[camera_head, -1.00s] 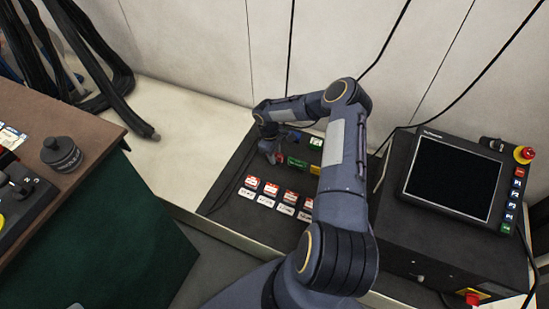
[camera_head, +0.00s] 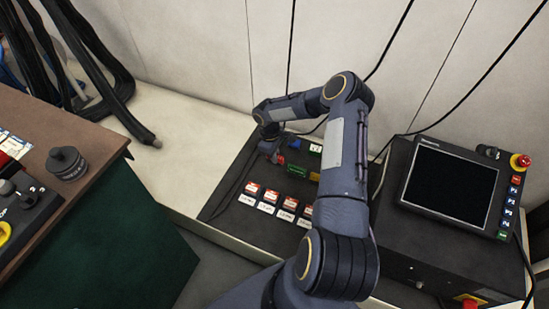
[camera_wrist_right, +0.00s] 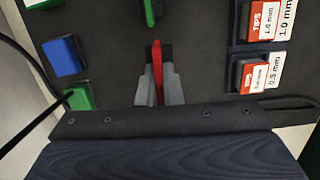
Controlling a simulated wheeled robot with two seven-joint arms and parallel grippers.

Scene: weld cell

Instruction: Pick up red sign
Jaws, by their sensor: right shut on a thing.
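The red sign (camera_wrist_right: 157,75) is a thin upright red plate in the middle of the right wrist view. My right gripper (camera_wrist_right: 158,88) is shut on it, with one grey finger on each side. In the head view the red sign (camera_head: 281,160) shows as a small red patch beside my right gripper (camera_head: 270,150), over the dark panel. The arm hides part of the panel. A dark slot or block shows just behind the sign in the wrist view; I cannot tell whether the sign is clear of it. My left gripper is not in view.
The dark panel (camera_head: 238,222) holds red-and-white labelled boxes (camera_head: 271,195), a green sign (camera_head: 297,171) and a blue block (camera_wrist_right: 65,57). A monitor (camera_head: 450,180) stands at right. A brown-topped table (camera_head: 100,140) is at left. Cables hang along the wall.

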